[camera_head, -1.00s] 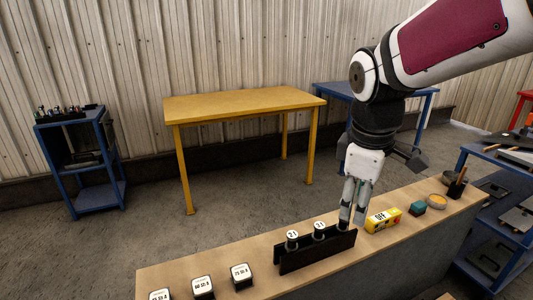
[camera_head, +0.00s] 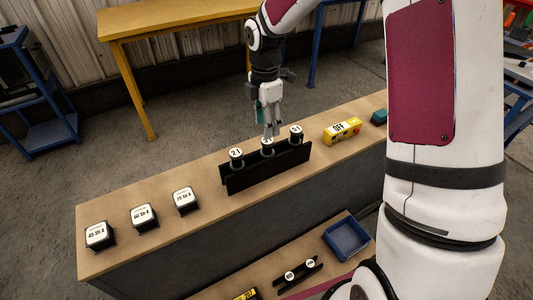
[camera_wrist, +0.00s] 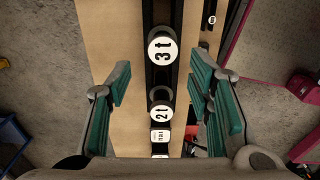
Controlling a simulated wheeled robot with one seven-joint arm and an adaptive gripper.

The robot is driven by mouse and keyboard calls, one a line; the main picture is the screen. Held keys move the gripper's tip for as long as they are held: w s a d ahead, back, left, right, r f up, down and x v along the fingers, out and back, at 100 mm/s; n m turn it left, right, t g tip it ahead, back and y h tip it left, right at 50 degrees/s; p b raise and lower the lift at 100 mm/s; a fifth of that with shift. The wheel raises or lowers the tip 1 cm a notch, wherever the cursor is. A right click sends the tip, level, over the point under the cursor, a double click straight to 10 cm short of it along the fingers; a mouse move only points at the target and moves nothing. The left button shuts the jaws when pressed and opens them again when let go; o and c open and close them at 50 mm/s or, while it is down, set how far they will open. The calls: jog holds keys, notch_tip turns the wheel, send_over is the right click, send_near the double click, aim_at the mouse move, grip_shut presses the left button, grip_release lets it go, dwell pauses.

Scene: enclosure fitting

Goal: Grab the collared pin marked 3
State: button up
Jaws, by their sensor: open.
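A black rack (camera_head: 284,167) on the bench holds several upright collared pins with round white tops. The pin marked 3t (camera_wrist: 163,51) is the middle one; in the head view its top (camera_head: 267,142) is partly hidden behind my fingers. The pin marked 2t (camera_head: 236,153) stands to its left and also shows in the wrist view (camera_wrist: 161,113). A third pin (camera_head: 296,129) stands to its right, its mark hard to read. My gripper (camera_head: 271,134) points down over the middle pin, open and empty.
Several dark blocks with white labels (camera_head: 143,216) stand left of the rack. A yellow box marked OFF (camera_head: 342,131) and a teal block (camera_head: 379,117) are to its right. A lower shelf holds a blue tray (camera_head: 347,240) and a small rack (camera_head: 300,275).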

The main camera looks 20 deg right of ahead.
aim_at(267, 145)
jog(key=f, duration=0.8)
jog(key=shift+s+d+f+b, duration=0.1)
jog(key=shift+d+f+b, duration=0.15)
jog(key=shift+f+b, duration=0.15)
jog(key=shift+r, duration=0.1)
grip_shut()
